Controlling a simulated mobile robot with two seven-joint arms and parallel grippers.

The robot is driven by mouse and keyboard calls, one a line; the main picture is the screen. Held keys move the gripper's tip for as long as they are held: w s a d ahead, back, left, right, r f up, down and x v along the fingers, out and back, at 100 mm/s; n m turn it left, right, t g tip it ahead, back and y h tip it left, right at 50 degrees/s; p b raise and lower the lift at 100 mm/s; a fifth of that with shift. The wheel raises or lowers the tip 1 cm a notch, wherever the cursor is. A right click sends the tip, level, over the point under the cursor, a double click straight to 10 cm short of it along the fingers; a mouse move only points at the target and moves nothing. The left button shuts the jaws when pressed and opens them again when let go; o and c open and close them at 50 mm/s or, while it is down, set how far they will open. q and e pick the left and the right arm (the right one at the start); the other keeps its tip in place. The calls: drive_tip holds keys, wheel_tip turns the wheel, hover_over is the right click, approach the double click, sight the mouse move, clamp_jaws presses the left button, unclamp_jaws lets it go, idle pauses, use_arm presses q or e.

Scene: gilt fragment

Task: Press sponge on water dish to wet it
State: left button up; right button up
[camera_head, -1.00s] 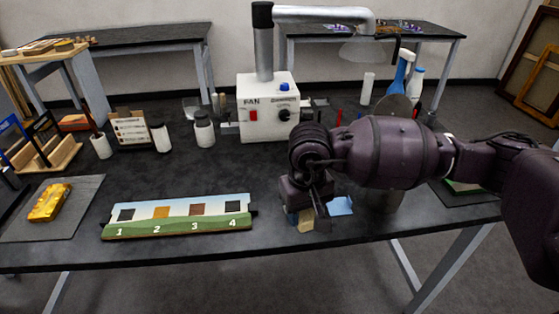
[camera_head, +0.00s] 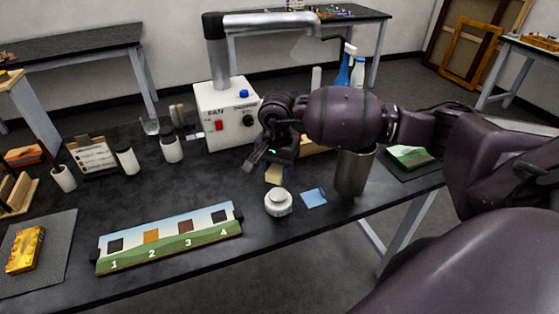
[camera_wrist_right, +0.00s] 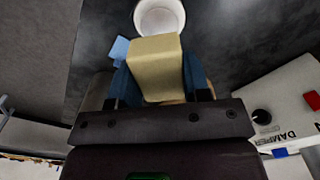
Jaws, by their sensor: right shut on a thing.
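The sponge (camera_wrist_right: 155,66) is a pale yellow block between the blue fingers of my right gripper (camera_wrist_right: 156,84), which is shut on it. In the head view the sponge (camera_head: 275,174) hangs below my right gripper (camera_head: 272,164), just behind the water dish. The water dish (camera_head: 278,203) is a small white round vessel near the table's front edge. It also shows in the right wrist view (camera_wrist_right: 160,16), just past the sponge's end, partly cut off by the frame. Sponge and dish look apart. My left gripper is not in view.
A blue cloth (camera_head: 314,198) lies right of the dish, with a metal cup (camera_head: 354,172) beyond it. A numbered strip (camera_head: 170,237) lies to the left. The white fan box (camera_head: 228,112) stands behind. Bare table lies between strip and dish.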

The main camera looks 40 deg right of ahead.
sight(278, 195)
drive_tip(key=shift+d+f, duration=0.15)
drive_tip(key=shift+f, duration=0.1)
drive_tip(key=shift+f+b, duration=0.65)
drive_tip(key=shift+f, duration=0.6)
drive_tip(key=shift+f+b, duration=0.5)
drive_tip(key=shift+f, duration=1.05)
drive_tip(key=shift+f, duration=0.3)
drive_tip(key=shift+f+b, duration=0.45)
drive_tip(key=shift+b, duration=0.15)
drive_tip(key=shift+f, duration=0.1)
idle(0.9)
drive_tip(key=shift+f, duration=0.1)
idle(0.4)
